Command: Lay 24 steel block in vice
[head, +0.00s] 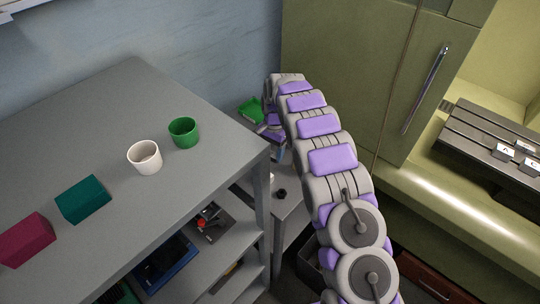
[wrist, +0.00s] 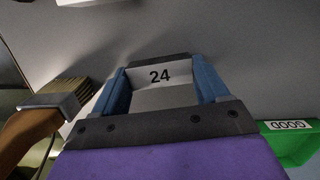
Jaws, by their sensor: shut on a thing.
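The steel block marked 24 (wrist: 165,97) is pale grey and sits between the two blue fingers of my gripper (wrist: 158,68) in the wrist view. My gripper is shut on it, over a grey surface. In the head view my arm reaches away to the grey table behind the shelf unit, and the block is hidden there. No vice can be made out for certain. A dark grey slatted fixture (head: 480,139) with small white lettered pieces stands inside the green machine at the right.
A green bin (wrist: 292,145) labelled GOOD lies right of my gripper, a wooden-handled brush (wrist: 35,125) left. The grey shelf unit (head: 120,100) carries a white cup (head: 145,157), green cup (head: 184,133), teal block (head: 83,200) and crimson block (head: 27,240). The machine's green door (head: 345,75) is beside my arm.

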